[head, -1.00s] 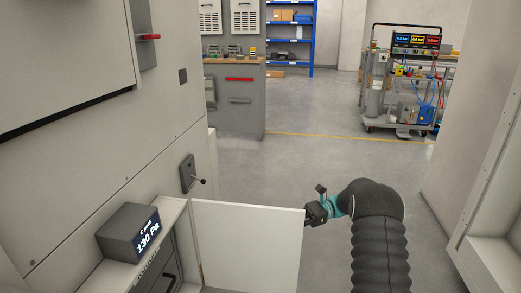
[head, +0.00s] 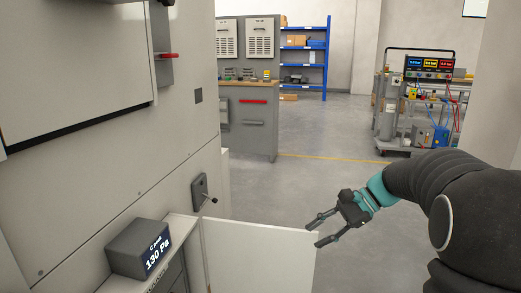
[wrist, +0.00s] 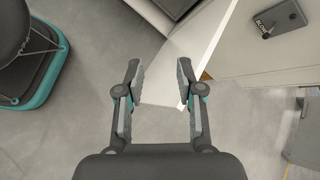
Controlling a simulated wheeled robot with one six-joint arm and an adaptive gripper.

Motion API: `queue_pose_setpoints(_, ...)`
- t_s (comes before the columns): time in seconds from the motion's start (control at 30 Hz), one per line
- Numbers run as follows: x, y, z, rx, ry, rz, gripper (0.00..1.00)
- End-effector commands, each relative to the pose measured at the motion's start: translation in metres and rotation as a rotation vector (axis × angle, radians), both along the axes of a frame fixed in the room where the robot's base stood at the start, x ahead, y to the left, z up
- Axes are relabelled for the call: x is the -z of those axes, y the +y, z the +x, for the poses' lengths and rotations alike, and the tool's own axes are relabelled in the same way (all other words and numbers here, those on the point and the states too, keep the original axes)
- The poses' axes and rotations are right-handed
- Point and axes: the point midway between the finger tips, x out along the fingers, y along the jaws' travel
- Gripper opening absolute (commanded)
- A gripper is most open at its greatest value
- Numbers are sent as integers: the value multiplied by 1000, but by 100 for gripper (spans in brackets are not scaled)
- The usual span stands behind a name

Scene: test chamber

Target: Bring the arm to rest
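My arm comes in from the right of the head view, bent, with my gripper (head: 313,232) pointing left. The gripper's fingers are spread open with nothing held. It is at the free edge of a white open door panel (head: 258,262). In the wrist view the open fingers (wrist: 158,68) straddle part of the panel (wrist: 197,45) in the picture, and its corner shows near the right finger. I cannot tell whether the fingers touch the panel.
A grey box reading "130 Pa" (head: 140,250) sits on the cabinet at left. A small lever switch (head: 201,192) is on the cabinet wall. A cart with instruments (head: 418,110) stands at back right. Open floor (head: 320,180) lies beyond the door.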

Motion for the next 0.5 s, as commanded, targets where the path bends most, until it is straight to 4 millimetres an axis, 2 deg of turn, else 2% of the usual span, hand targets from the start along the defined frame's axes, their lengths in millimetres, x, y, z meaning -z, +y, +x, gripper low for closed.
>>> queue_pose_setpoints(0.03,-7,7,-16,-29,-36,-51,37)
queue_pose_setpoints(0.23,-15,19,-71,-149,-184,-260,37)
queue_pose_setpoints(0.5,-18,18,-142,-333,-402,-532,37)
